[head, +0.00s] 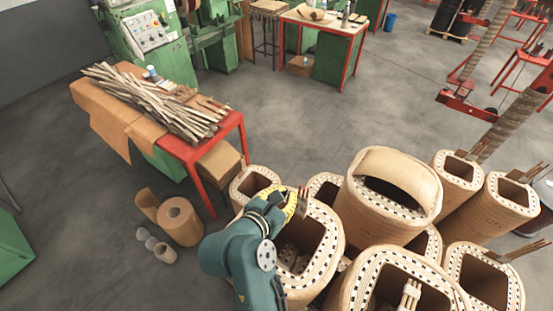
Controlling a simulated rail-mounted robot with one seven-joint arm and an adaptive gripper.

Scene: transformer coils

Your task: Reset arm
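My teal arm rises from the bottom of the head view and ends in a yellow wrist section. My gripper (303,201) is small in the picture, over the rim of a large tan coil (327,238). I cannot tell whether it touches the rim, or whether its fingers are open or shut. The coil is hollow, with a dotted pale top edge, and my arm hides its left side. Behind my arm stands a smaller coil (243,183).
A wider coil (393,182) stands to the right, with several more around it. A red-legged table (206,146) holding wooden sticks (155,102) is at the left. Cardboard rolls (181,222) sit on the floor left of my arm.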

